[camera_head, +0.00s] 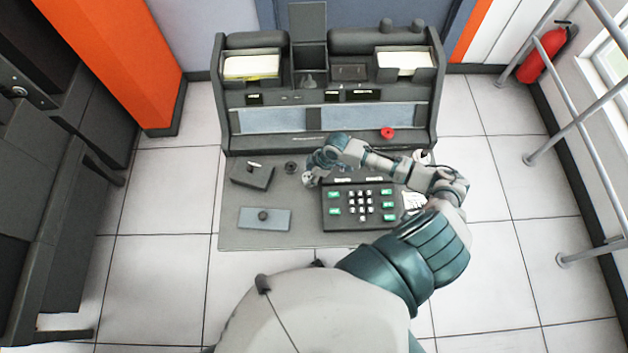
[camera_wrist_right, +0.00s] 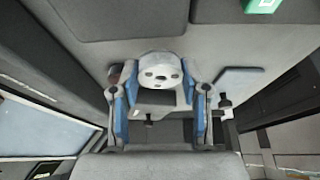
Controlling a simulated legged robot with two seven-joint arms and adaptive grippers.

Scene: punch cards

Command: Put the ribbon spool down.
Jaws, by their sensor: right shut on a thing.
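My right gripper (camera_head: 314,170) is low over the desk, left of the keypad. It is shut on a pale grey, rounded ribbon spool (camera_head: 308,179) with dark holes. In the right wrist view the spool (camera_wrist_right: 160,69) sits between the blue-sided fingers of my right gripper (camera_wrist_right: 161,82). Its face with three dark holes shows. I cannot tell whether the spool touches the desk. My left gripper is not in view.
The keypad (camera_head: 359,225) with green keys stands right of the gripper. A dark round piece (camera_head: 291,167), a dark box (camera_head: 252,174) and a blue-grey plate (camera_head: 265,218) lie to the left. Bare desk (camera_head: 300,225) shows between plate and keypad.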

